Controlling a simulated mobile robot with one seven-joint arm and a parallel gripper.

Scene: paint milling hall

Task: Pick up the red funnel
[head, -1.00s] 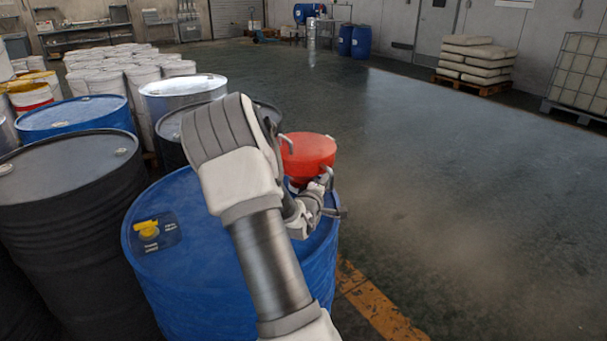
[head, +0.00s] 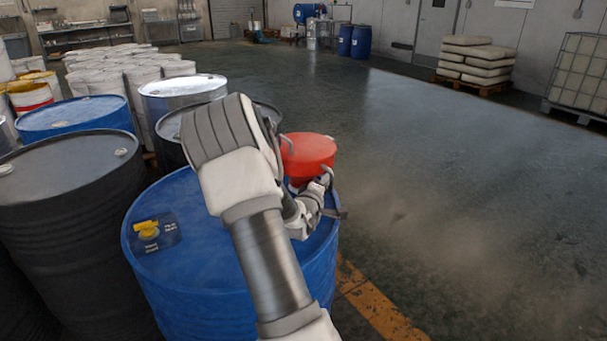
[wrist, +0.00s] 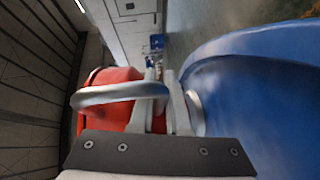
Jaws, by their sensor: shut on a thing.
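The red funnel (head: 308,152) is at the right side of the blue drum's top (head: 200,262) in the head view, wide mouth up. My gripper (head: 328,184) is at the funnel's right side and is shut on it, but the head view is too small to show the exact grip. In the wrist view the funnel (wrist: 112,88) lies at the left, with a curved grey handle (wrist: 120,93) across it. The gripper's fingers (wrist: 165,108) are close together beside the red body, with the blue drum (wrist: 255,85) at the right. My arm hides part of the drum's top.
Black drums (head: 70,180) and another blue drum (head: 75,115) stand to the left, with several white pails (head: 120,72) behind. The floor to the right is open. Sacks on a pallet (head: 480,60) stand far off.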

